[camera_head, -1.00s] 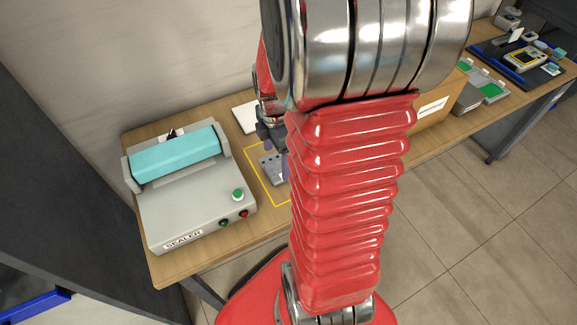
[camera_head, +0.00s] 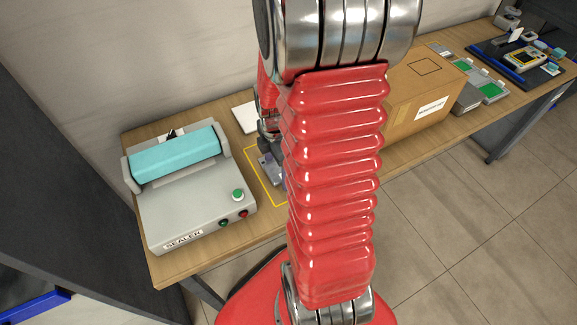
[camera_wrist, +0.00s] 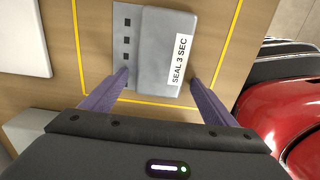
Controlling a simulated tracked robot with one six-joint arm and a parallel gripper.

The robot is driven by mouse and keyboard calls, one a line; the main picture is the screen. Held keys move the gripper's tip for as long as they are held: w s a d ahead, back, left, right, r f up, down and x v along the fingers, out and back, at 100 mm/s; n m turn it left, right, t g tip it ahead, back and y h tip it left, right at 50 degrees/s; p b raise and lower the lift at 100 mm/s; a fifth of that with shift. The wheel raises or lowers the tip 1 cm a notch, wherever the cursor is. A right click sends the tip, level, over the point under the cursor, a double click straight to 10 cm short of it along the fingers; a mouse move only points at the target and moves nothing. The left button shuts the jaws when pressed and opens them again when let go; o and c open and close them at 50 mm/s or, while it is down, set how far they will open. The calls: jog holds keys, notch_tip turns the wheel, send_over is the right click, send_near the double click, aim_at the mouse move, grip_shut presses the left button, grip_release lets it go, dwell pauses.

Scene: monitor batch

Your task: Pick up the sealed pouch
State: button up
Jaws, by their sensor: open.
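The sealed pouch (camera_wrist: 154,45) is a flat grey packet with a raised middle, a white label reading "SEAL 3 SEC" and dark squares along its left strip. It lies inside a yellow outline on the wooden table. My gripper (camera_wrist: 158,78) is open, with its two purple fingers on either side of the pouch's near end in the wrist view. I cannot tell how far the fingertips are above the table. In the head view my arm hides most of the pouch and part of the gripper.
A sealer machine (camera_head: 190,195) with a teal roller stands left of the yellow outline. A white flat item (camera_head: 245,117) lies behind it. A cardboard box (camera_head: 418,100) stands to the right, with green-topped trays (camera_head: 490,91) beyond.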

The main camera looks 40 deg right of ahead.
jog(key=shift+c, duration=0.5)
jog(key=c, duration=1)
jog(key=shift+r, duration=0.15)
jog(key=shift+c, duration=0.2)
notch_tip(320, 180, up, 10)
